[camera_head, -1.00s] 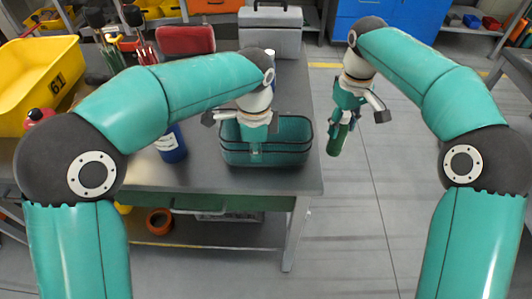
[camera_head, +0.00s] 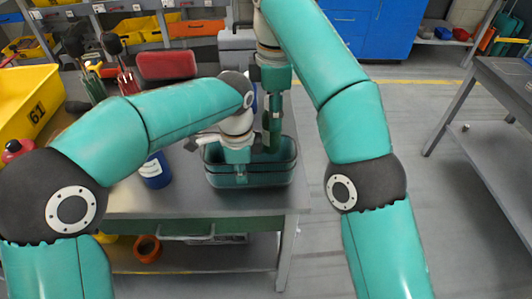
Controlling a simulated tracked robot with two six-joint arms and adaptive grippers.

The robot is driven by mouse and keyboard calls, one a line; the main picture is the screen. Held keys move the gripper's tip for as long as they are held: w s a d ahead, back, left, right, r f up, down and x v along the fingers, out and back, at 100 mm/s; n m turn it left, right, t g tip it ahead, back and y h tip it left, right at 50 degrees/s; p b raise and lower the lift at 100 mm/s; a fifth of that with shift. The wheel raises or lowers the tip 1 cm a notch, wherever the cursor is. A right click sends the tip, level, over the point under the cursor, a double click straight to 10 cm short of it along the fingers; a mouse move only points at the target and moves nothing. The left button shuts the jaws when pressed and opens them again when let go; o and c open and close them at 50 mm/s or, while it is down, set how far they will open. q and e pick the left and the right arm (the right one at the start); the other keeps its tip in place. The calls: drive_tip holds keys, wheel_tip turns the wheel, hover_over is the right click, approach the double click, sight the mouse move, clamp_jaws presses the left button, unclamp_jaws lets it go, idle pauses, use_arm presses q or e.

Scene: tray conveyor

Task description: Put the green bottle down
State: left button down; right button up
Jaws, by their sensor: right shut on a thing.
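My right gripper (camera_head: 272,98) points down over the back of the teal open bin (camera_head: 270,182) on the grey table. It is shut on the green bottle (camera_head: 272,130), which hangs upright. The bottle's lower end shows against the bin's opening; whether it touches the bin's floor is hidden. My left gripper (camera_head: 237,172) is at the bin's left front side, its tip against or just in front of the near wall. Whether its fingers are closed on the wall does not show clearly.
A blue container (camera_head: 155,170) stands on the table left of the bin. A red box (camera_head: 167,66) and a grey case (camera_head: 236,42) are behind. A yellow bin (camera_head: 25,95) is at the far left. The floor right of the table is clear.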

sight(274, 145)
drive_tip(key=shift+f, duration=4.6)
drive_tip(key=o, duration=1)
drive_tip(key=shift+f, duration=0.1)
drive_tip(key=shift+c, duration=0.2)
drive_tip(key=shift+r, duration=3.85)
use_arm(q)
drive_tip(key=c, duration=1.2)
unclamp_jaws()
drive_tip(key=shift+c, duration=0.2)
